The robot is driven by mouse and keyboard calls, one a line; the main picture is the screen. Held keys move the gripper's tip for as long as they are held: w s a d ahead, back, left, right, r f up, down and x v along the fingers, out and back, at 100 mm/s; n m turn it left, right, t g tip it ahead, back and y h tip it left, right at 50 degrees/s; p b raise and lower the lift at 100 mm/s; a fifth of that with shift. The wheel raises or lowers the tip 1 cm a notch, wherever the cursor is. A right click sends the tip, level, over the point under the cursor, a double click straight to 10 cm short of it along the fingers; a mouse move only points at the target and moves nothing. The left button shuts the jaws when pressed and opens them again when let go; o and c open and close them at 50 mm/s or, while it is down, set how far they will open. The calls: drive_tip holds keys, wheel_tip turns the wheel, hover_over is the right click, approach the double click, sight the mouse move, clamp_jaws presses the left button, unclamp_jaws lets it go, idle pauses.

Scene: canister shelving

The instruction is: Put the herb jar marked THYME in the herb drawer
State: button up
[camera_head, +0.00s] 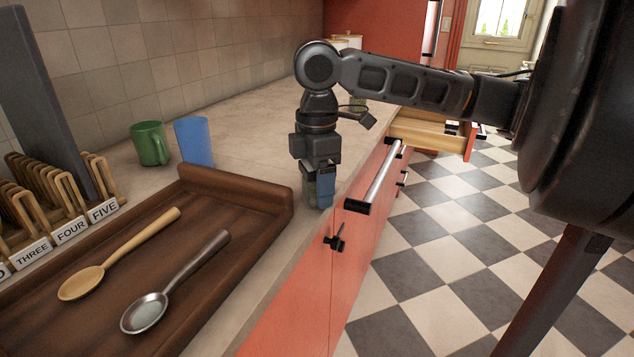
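My gripper (319,190) points down at the counter's front edge, beside the red cabinet front. A blue part, perhaps a finger, shows at its lower end. A small dark greenish object (309,188), perhaps a herb jar, is beside and partly behind that part. I cannot tell whether the gripper is closed on it, and no THYME marking is readable.
A brown tray (240,197) holds a wooden spoon (120,252) and a metal spoon (175,283). A green mug (150,144) and blue cup (193,142) stand near the wall. A numbered rack (60,205) is at left. The counter (255,125) behind the tray is mostly clear.

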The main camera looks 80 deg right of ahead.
drive_tip(key=c, duration=0.9)
